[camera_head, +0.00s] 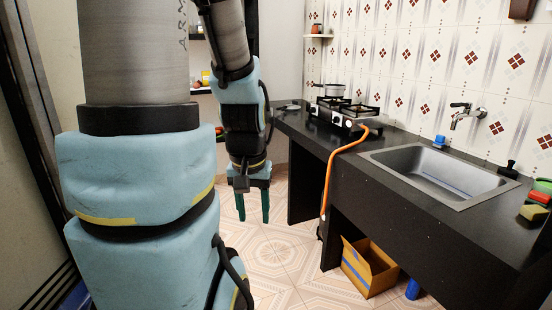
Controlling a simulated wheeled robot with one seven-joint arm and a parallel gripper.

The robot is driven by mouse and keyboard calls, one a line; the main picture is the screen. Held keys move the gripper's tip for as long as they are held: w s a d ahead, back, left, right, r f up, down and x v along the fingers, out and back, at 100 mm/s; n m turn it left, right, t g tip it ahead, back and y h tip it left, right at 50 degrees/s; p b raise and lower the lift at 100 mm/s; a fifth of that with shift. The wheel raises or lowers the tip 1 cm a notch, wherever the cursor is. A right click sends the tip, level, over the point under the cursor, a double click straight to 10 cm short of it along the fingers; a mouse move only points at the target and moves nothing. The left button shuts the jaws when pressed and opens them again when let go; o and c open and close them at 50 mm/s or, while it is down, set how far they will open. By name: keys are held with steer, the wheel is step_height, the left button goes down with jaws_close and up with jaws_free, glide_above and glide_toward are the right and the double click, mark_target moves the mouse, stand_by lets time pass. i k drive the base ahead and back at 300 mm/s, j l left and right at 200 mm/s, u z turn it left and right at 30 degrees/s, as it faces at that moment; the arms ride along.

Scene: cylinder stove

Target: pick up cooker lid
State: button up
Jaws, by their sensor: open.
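A small, flat, greyish round object (291,106), which looks like the cooker lid, lies on the dark counter (300,122) left of the stove; it is too small to tell for certain. A metal pot (334,89) with a long handle stands at the back of the two-burner stove (345,114). My gripper (253,205) points down with its two green fingers apart and empty. It hangs over the floor, left of the counter, lower in the picture than the lid-like object and apart from it.
A steel sink (440,172) and a tap (466,112) are at the right of the counter. An orange hose (330,178) hangs down the counter's front. An open cardboard box (369,268) sits on the floor below. The tiled floor (275,252) before the counter is clear.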

mark_target(295, 107)
steer(key=i, duration=0.75)
steer(key=i+j+u, duration=0.15)
steer(key=i, duration=1.35)
steer(key=i+u, duration=0.15)
steer(key=i, duration=0.65)
steer(key=i+l, duration=0.15)
steer(key=i, duration=0.6)
steer(key=i+l+u, duration=0.15)
steer(key=i, duration=0.6)
